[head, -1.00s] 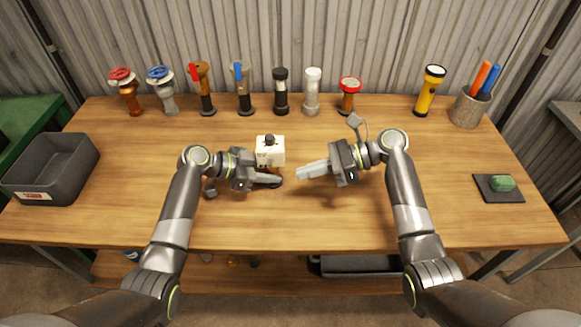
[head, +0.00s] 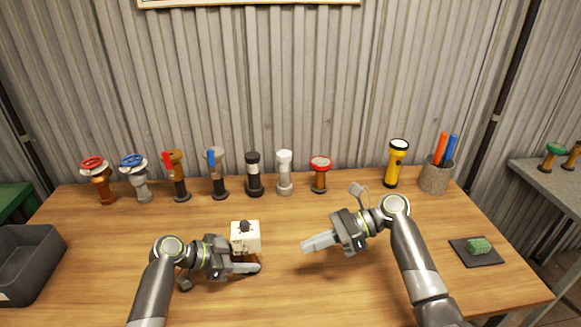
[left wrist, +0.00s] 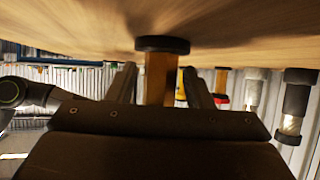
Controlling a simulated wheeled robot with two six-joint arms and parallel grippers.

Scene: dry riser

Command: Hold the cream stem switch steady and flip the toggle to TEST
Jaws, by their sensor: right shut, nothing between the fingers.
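The cream stem switch (head: 246,243) stands upright on the table, with a black knob (head: 244,226) on top. My left gripper (head: 250,268) is low beside the switch. In the left wrist view, which is upside down, the switch's brown stem (left wrist: 160,82) and round dark base (left wrist: 162,45) show. The stem is between the two left fingers, with a narrow gap on each side. The cream box is hidden there. My right gripper (head: 306,246) is shut and empty, to the right of the switch and apart from it. The TEST mark cannot be read.
A row of valves and stems, including a red-wheeled valve (head: 320,172), lines the back. A yellow flashlight (head: 396,163) and a pen cup (head: 436,177) stand back right. A green sponge (head: 479,246) is at right, a grey bin (head: 30,262) at left.

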